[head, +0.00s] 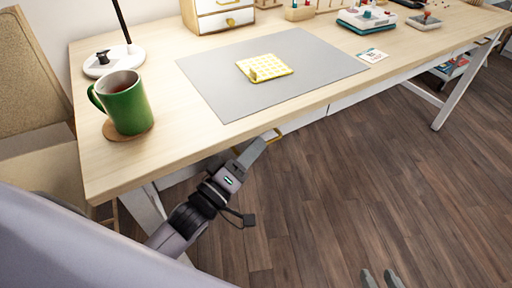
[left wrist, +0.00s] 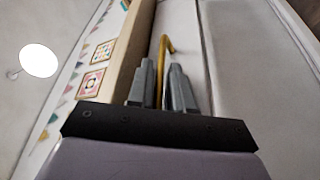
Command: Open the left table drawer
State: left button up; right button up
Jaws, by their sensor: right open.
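The left table drawer's gold handle (head: 278,134) shows just below the desk's front edge. My left gripper (head: 262,143) reaches up to it from below. In the left wrist view the gold handle (left wrist: 164,50) stands between the two grey fingers of my left gripper (left wrist: 161,85), which are close together around it. The white drawer front (left wrist: 185,40) is right above the fingers; in the head view the desk edge mostly hides it. The drawer looks flush with the desk, though this is hard to judge. My right gripper (head: 383,279) is open and empty at the bottom edge, over the floor.
The wooden desk (head: 190,135) carries a green mug (head: 126,105) on a coaster near its front left corner, a lamp base (head: 113,60), a grey mat (head: 215,80) and a small drawer box (head: 218,15). Wooden floor (head: 350,180) in front of the desk is clear.

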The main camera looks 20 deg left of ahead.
pick_arm(q)
jog(key=shift+w+d+r, duration=0.15)
jog(key=shift+w+d, duration=0.05)
jog(key=shift+w, duration=0.35)
pick_arm(e)
jog(key=shift+w+a+r, duration=0.15)
jog(key=shift+w+r, duration=0.1)
jog(key=shift+r, duration=0.15)
pick_arm(q)
jog(key=c, duration=0.4)
grip_shut()
pick_arm(e)
jog(key=shift+f, duration=0.1)
